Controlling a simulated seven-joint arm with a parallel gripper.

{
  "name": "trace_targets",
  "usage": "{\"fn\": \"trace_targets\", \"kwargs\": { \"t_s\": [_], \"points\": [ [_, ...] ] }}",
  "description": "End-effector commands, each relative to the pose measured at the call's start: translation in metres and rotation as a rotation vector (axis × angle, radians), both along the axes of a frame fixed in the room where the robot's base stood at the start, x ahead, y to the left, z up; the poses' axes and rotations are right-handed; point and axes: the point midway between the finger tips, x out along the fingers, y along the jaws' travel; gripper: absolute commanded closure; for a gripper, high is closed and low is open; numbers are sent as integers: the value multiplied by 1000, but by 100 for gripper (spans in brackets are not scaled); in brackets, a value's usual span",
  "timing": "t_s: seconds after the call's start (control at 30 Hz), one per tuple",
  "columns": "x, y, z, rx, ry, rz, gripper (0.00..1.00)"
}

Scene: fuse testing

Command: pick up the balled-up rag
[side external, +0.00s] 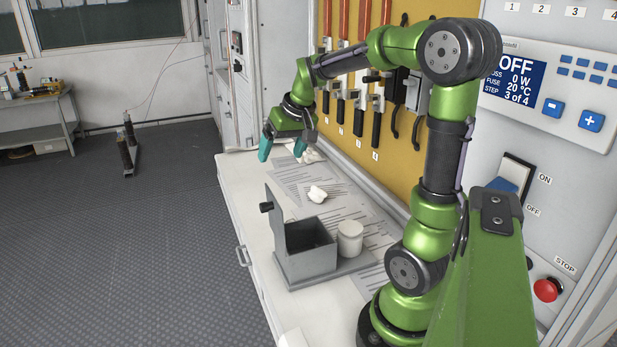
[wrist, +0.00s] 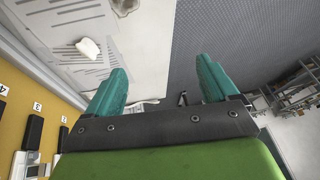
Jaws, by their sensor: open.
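A white crumpled lump (side external: 317,194), which looks like a balled-up rag, lies on the printed sheets on the counter. It also shows at the upper left of the wrist view (wrist: 88,48). A second pale crumpled thing (side external: 311,156) lies farther back, close to my gripper and partly hidden; I cannot tell for certain which one is the rag. My gripper (side external: 282,149), with teal fingers, is above the far part of the counter, behind the first lump. In the wrist view its fingers (wrist: 161,72) are spread apart with nothing held between them.
A grey open box fixture (side external: 308,262) with a white cylindrical jar (side external: 350,238) beside it stands nearer on the counter (side external: 237,190). A yellow tool panel (side external: 350,130) rises along the right. The counter's left edge drops to the grey floor.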

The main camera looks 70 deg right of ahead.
Motion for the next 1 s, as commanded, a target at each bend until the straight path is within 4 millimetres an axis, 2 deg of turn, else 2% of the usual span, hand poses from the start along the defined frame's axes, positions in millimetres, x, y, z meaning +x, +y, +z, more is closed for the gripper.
{"fn": "trace_targets", "kwargs": {
  "t_s": [0.03, 0.1, 0.2, 0.3, 0.4, 0.57, 0.9, 1.0],
  "points": [
    [-1, -38, -13, -3, 39, -48, 13],
    [-6, -82, -27, -13, 82, -88, 13],
    [-18, -133, -46, -20, 133, -133, 13],
    [-31, -166, -61, -23, 169, -161, 13],
    [-39, -183, -70, -23, 189, -174, 13],
    [-38, -190, -88, -21, 197, -177, 13],
    [-24, -202, -158, -19, 195, -177, 13],
    [-21, -206, -173, -21, 194, -175, 13]
  ]
}}
